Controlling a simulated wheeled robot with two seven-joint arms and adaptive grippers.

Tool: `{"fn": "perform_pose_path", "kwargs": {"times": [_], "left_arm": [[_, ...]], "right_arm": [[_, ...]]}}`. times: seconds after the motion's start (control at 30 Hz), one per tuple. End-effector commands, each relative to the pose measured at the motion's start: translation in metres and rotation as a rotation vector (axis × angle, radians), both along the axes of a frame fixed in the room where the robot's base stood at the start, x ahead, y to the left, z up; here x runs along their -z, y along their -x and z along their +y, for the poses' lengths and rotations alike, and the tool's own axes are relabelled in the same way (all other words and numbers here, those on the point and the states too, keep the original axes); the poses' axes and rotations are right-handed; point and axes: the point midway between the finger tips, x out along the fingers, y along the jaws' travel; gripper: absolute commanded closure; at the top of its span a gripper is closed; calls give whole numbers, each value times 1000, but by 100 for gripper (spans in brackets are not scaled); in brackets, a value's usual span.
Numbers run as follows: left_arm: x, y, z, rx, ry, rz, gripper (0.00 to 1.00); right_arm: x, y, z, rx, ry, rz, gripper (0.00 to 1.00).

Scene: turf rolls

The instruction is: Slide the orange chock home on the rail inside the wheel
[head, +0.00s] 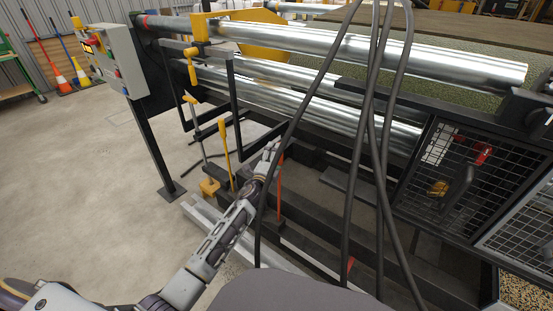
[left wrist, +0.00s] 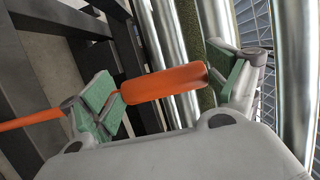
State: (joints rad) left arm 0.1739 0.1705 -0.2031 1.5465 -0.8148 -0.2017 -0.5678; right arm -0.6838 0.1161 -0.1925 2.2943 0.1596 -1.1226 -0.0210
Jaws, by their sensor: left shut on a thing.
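My left gripper (head: 272,150) reaches in beside the roller machine. A thin orange rod (left wrist: 32,120) runs on from the grip past the left finger. In the head view an orange rod (head: 280,188) stands nearly upright below the gripper, reaching down toward the dark base beams. I cannot make out the chock's body at its lower end. No wheel can be clearly told in either view. My right gripper is not in view.
Steel rollers (head: 370,50) fill the machine above. Black cables (head: 349,190) hang in front, right of my left gripper. A mesh guard (head: 480,180) is at right. Concrete floor (head: 80,190) is clear at left.

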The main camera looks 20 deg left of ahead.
Motion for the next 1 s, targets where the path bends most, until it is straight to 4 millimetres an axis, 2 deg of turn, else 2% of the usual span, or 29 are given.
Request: {"fn": "perform_pose_path", "kwargs": {"times": [0.03, 1.0], "left_arm": [[-5, -2, 2, 1, -1, -8, 83], [-5, -13, 32, 1, 0, -9, 83]], "right_arm": [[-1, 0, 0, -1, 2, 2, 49], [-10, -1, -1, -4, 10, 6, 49]]}}
